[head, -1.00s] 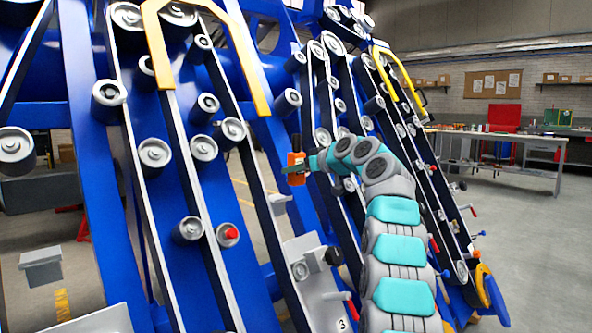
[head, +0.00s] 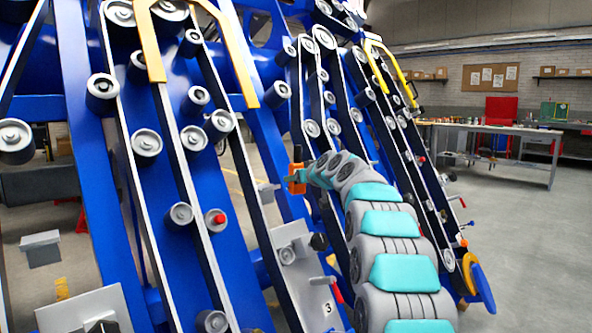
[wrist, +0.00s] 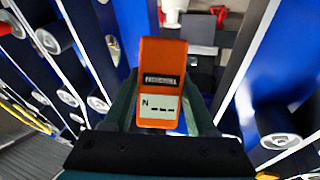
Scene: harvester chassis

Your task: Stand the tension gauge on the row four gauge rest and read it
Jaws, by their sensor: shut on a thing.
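The tension gauge (wrist: 160,62) is an orange handheld block, held between the two dark fingers of my gripper (wrist: 162,108). Its display faces the wrist camera and reads "N" with dashes, no number. In the head view the orange gauge (head: 297,187) is small at the end of my arm, in front of the blue frame. A small grey ledge (head: 268,190) sticks out just left of it; a grey ledge (wrist: 202,50) also shows beyond the gauge in the wrist view. I cannot tell whether this is the row four rest, or whether the gauge touches it.
Belts and grey rollers (head: 147,143) cover the sloping blue frames. A grey plate marked 3 (head: 318,285) with a red-handled lever stands below the gauge. Another grey ledge (head: 40,248) is at the left. Open floor and a workbench (head: 500,135) lie to the right.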

